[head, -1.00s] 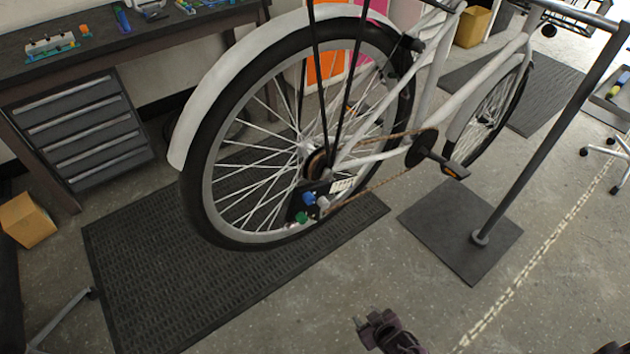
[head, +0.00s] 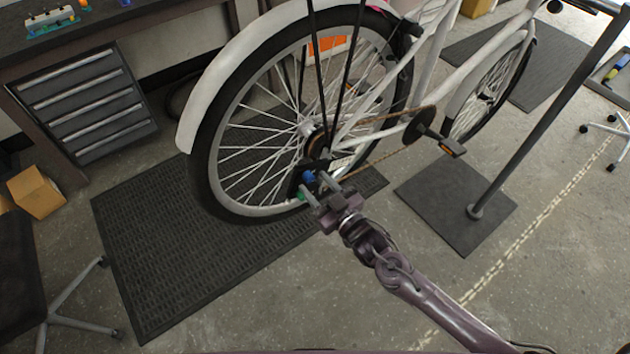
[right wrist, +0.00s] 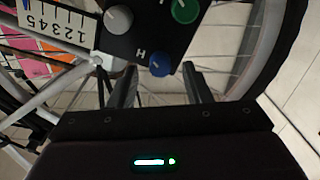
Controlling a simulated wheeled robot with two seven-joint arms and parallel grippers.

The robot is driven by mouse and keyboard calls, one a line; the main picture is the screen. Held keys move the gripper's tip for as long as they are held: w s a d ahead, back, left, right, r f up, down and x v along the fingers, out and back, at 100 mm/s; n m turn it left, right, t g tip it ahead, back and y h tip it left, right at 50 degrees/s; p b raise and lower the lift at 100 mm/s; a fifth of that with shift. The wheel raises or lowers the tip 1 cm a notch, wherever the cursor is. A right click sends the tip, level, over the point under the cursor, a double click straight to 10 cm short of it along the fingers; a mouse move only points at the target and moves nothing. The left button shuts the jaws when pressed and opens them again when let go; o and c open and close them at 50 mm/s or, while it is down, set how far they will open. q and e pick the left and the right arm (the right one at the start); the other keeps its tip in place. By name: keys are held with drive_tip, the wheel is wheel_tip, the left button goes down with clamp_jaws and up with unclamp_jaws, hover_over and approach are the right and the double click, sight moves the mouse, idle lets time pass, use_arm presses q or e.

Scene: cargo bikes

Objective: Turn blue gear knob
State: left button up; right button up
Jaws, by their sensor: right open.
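The blue gear knob (head: 308,177) is on a dark control panel at the rear wheel hub of the white bike. In the right wrist view the blue knob (right wrist: 160,65) shows just beyond the fingertips, centred in the gap between them. My right gripper (head: 318,188) is open and points at the panel; its fingers also show in the right wrist view (right wrist: 159,77). I cannot tell whether they touch the knob. A green knob (right wrist: 185,10) and a grey knob (right wrist: 118,19) sit beside it on the panel (right wrist: 146,28). My left gripper is not in view.
A white number plate (right wrist: 60,24) is beside the knobs. The spoked rear wheel (head: 207,180) stands over a black mat (head: 150,240). A stand post (head: 540,120) rises from a dark plate at right. A workbench with drawers (head: 85,100) is at left.

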drive_tip(key=shift+w+a, duration=0.35)
drive_tip(key=shift+w, duration=0.1)
clamp_jaws()
drive_tip(key=shift+m, duration=0.3)
drive_tip(key=m, duration=0.5)
drive_tip(key=m+p, duration=0.1)
drive_tip(key=m, duration=0.5)
drive_tip(key=shift+d, duration=0.1)
idle(0.4)
